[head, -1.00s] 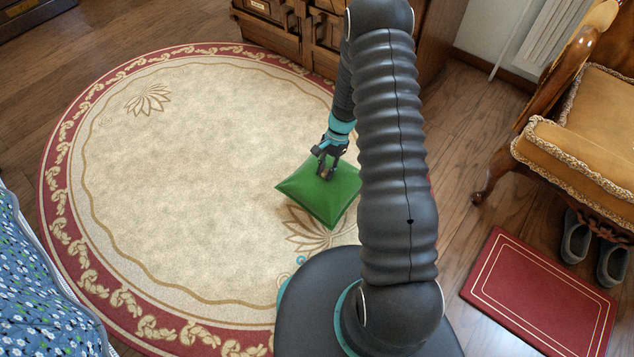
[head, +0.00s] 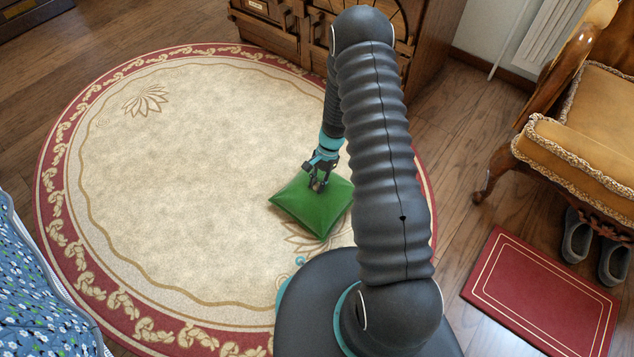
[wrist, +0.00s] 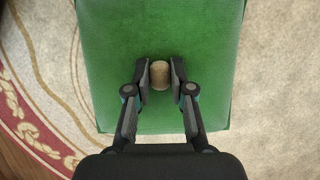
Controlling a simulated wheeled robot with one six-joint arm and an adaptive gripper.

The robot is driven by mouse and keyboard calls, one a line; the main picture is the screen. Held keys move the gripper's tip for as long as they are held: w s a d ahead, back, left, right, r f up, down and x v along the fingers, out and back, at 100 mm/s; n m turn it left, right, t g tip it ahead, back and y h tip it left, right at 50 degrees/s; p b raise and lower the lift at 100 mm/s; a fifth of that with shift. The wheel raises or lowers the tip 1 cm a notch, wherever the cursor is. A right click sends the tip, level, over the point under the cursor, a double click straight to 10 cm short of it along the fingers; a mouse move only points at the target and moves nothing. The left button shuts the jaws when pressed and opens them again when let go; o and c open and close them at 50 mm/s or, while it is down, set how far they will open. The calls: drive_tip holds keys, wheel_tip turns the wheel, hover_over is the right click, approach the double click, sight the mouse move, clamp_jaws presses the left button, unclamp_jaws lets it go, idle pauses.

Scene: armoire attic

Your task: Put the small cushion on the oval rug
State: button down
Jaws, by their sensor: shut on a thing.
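The small green cushion (head: 314,207) is over the right part of the oval rug (head: 200,160) in the head view. I cannot tell whether it touches the rug or hangs just above it. My gripper (head: 319,183) is above the cushion's middle, pointing down. In the wrist view, the fingers of my gripper (wrist: 160,76) are shut on a small tan knob (wrist: 160,74) at the middle of the cushion (wrist: 160,30). The cushion's far edge is cut off there. Rug shows around it, with the red border (wrist: 30,115) at the left.
A wooden armoire (head: 430,40) stands at the rug's back edge. An ornate yellow armchair (head: 580,140) is at right, with grey slippers (head: 590,245) below and a red mat (head: 540,290) on the wood floor. A blue floral cover (head: 40,290) is at lower left. The rug's middle is clear.

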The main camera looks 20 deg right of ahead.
drive_tip(key=c, duration=1)
unclamp_jaws()
drive_tip(key=shift+f, duration=0.1)
